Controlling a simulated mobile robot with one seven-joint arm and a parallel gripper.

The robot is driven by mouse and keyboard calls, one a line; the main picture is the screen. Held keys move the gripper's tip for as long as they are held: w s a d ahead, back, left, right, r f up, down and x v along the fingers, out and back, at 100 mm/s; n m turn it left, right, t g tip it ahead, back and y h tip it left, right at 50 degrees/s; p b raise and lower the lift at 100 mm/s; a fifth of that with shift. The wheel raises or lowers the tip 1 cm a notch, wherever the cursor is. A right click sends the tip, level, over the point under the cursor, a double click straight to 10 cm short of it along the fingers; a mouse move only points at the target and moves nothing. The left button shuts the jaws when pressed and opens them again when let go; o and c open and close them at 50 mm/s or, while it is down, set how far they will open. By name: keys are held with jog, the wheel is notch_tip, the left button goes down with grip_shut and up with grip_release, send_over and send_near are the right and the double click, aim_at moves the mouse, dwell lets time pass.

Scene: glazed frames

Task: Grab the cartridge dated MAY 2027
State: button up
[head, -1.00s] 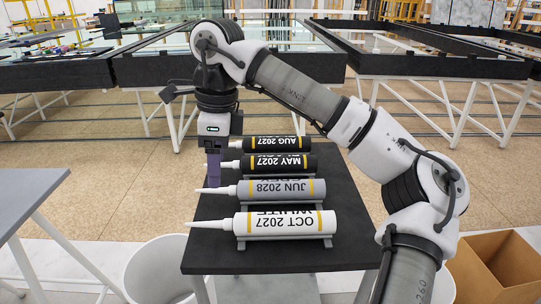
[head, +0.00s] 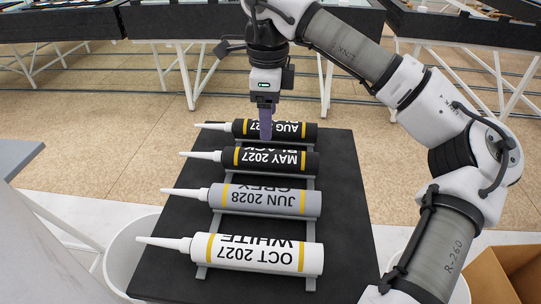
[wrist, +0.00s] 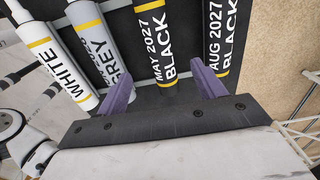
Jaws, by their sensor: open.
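The black cartridge dated MAY 2027 (head: 270,159) lies in a grey rack, second from the back, with its pale nozzle to the left. In the wrist view this cartridge (wrist: 163,42) lies ahead of my gripper, lined up between its two purple fingers. My gripper (head: 265,138) is open and empty, pointing down above the rear cartridges. In the head view its fingers overlap the AUG 2027 cartridge (head: 290,131); the exact height is hard to tell. In the wrist view my gripper (wrist: 161,72) has its right finger near the gap between the two black cartridges.
The grey JUN 2028 cartridge (head: 262,200) and white OCT 2027 cartridge (head: 258,254) lie closer to the front in the same rack (head: 310,225). The black tabletop (head: 345,210) is clear at right. A white bin (head: 130,250) and cardboard box (head: 490,275) stand beside it.

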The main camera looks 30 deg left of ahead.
aim_at(267, 152)
notch_tip(267, 152, down, 10)
jog(key=shift+s+f+p, duration=0.1)
jog(key=shift+p, duration=0.55)
jog(key=c, duration=1.4)
